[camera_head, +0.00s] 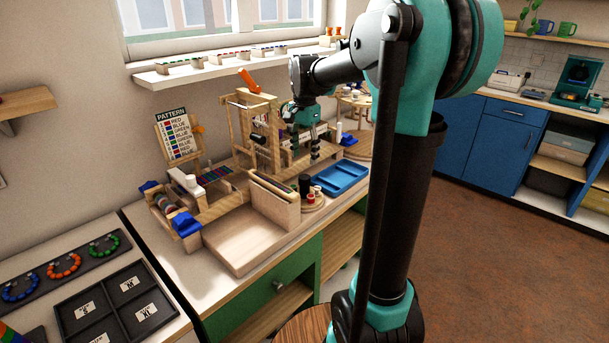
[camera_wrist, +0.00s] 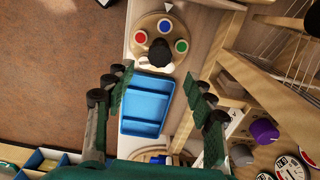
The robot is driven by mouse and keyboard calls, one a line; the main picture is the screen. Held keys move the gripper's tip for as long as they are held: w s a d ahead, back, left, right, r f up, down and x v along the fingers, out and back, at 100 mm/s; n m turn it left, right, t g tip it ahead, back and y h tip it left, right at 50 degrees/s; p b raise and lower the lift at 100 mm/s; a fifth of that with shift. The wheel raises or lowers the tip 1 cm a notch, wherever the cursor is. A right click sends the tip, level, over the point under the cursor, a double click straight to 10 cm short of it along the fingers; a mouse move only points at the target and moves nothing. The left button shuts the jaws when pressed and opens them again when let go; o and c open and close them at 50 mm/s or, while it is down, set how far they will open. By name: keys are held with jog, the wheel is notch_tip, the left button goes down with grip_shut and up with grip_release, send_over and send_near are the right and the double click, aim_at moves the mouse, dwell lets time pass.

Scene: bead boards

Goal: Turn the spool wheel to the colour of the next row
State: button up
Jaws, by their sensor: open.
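The spool wheel (camera_wrist: 151,60) is a round wooden disc with a red, a blue and a green spool and a dark central knob. In the wrist view it lies beyond the blue tray; the blue spool (camera_wrist: 165,25) is closest to the white pointer (camera_wrist: 168,6). In the head view the wheel (camera_head: 313,206) stands at the table's front edge, beside the tray. My gripper (camera_wrist: 163,95) is open and empty above the tray, apart from the wheel; it also shows in the head view (camera_head: 314,152). The pattern card (camera_head: 173,130) lists red, blue and green rows.
The blue tray (camera_head: 341,178) has empty compartments. The wooden loom frame (camera_head: 241,97) stands close to my gripper. A wooden block (camera_head: 272,208) is left of the wheel. A purple knob (camera_wrist: 264,130) shows at the right of the wrist view. Open floor (camera_wrist: 50,70) lies past the table edge.

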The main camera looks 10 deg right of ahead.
aim_at(305, 177)
notch_tip(305, 177, down, 8)
dwell(0.4)
jog(key=c, duration=1.2)
